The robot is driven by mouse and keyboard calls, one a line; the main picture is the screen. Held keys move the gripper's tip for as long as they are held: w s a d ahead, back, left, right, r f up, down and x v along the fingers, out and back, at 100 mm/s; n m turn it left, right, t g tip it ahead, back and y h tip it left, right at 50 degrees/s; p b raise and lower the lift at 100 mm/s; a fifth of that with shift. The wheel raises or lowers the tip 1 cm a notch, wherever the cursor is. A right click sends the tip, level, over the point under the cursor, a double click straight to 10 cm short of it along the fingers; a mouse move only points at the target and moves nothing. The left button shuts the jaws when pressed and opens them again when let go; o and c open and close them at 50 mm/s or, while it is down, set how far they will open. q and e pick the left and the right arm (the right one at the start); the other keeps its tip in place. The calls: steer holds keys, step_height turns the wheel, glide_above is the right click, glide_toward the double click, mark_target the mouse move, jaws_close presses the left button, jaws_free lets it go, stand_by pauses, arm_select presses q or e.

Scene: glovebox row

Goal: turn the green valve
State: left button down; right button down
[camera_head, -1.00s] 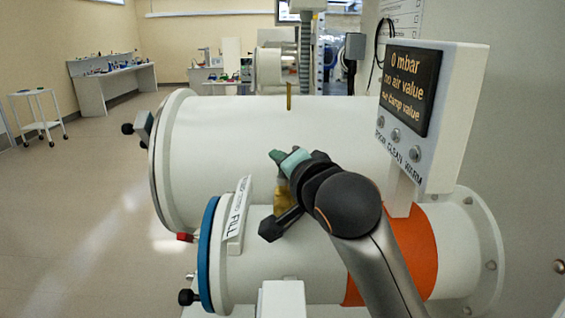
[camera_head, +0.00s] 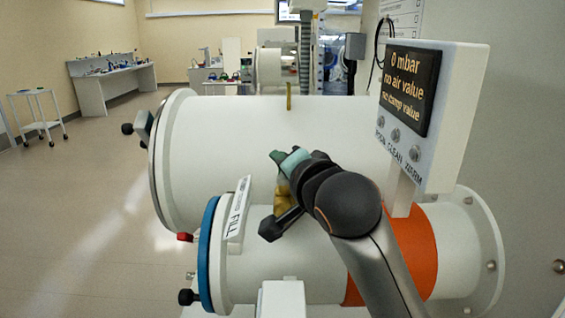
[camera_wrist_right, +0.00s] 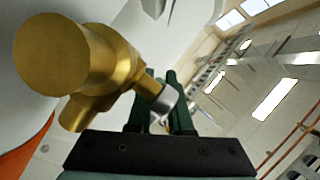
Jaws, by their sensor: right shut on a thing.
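The valve has a brass body (camera_wrist_right: 70,55) with a silver stem (camera_wrist_right: 164,99) in the right wrist view. A little of its brass (camera_head: 284,194) shows in the head view, above the lower white cylinder. My right gripper (camera_head: 285,158) is at the valve, its hand covering the top of it. In the right wrist view, the dark green fingers of my right gripper (camera_wrist_right: 160,88) are closed about the valve at the silver stem. I cannot tell a green handle apart from the fingers there. My left gripper is not in view.
A large white cylinder (camera_head: 240,125) lies behind the valve. The lower cylinder has a blue ring (camera_head: 208,250), a FILL label (camera_head: 236,215) and an orange band (camera_head: 418,245). A display panel (camera_head: 411,85) reading 0 mbar stands close at the right. Open floor lies left.

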steer(key=shift+y, duration=0.3)
steer(key=shift+s+a+f+n+g+y, duration=0.1)
steer(key=shift+a+n+g+y, duration=0.35)
steer(key=shift+n+y, duration=0.4)
steer(key=shift+a+n+g+y, duration=0.35)
steer(key=shift+n+g+y, duration=0.2)
steer(key=shift+n+y, duration=0.25)
steer(key=c, duration=0.8)
jaws_free()
steer(key=shift+c, duration=0.2)
steer(key=shift+m, duration=0.25)
